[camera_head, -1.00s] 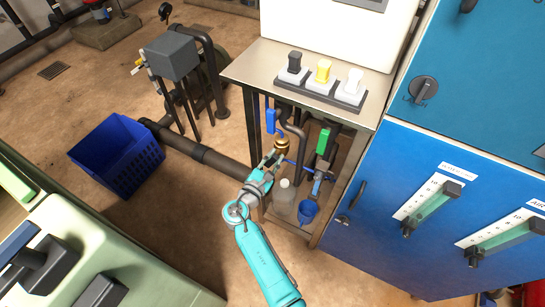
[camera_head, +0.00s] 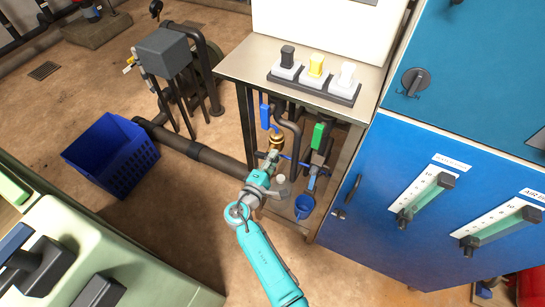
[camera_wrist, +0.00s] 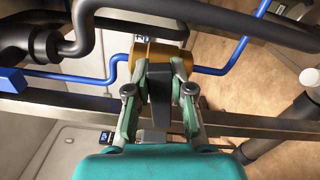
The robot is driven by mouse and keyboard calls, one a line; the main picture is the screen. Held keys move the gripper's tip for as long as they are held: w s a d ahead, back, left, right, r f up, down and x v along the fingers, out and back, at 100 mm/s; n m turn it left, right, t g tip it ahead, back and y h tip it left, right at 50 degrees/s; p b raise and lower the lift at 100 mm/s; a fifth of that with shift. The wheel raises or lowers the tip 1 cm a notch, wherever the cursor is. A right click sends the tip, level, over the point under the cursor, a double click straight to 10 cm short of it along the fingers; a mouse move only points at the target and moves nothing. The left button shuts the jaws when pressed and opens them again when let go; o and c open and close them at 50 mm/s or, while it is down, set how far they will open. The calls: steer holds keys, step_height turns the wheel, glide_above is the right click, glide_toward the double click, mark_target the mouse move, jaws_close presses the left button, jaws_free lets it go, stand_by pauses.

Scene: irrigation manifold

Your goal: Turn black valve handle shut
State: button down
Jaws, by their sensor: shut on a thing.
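The brass valve body (camera_wrist: 160,52) sits on the pipework under the steel bench and also shows in the head view (camera_head: 277,141). Its dark handle (camera_wrist: 160,103) points towards the wrist camera, between my fingers. My gripper (camera_wrist: 158,82) is shut on this handle, with one finger on each side. In the head view my gripper (camera_head: 269,163) reaches in under the bench, just below the brass body. The handle is too small and covered to make out there.
A blue pipe (camera_wrist: 72,78) and a black pipe (camera_wrist: 110,22) run close by. A steel rail (camera_wrist: 235,122) crosses below the valve. The blue cabinet (camera_head: 400,225) is at the right.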

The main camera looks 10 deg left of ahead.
steer(key=shift+f+m, duration=0.35)
steer(key=shift+m, duration=0.85)
steer(key=c, duration=1)
jaws_free()
steer(key=v, duration=1.2)
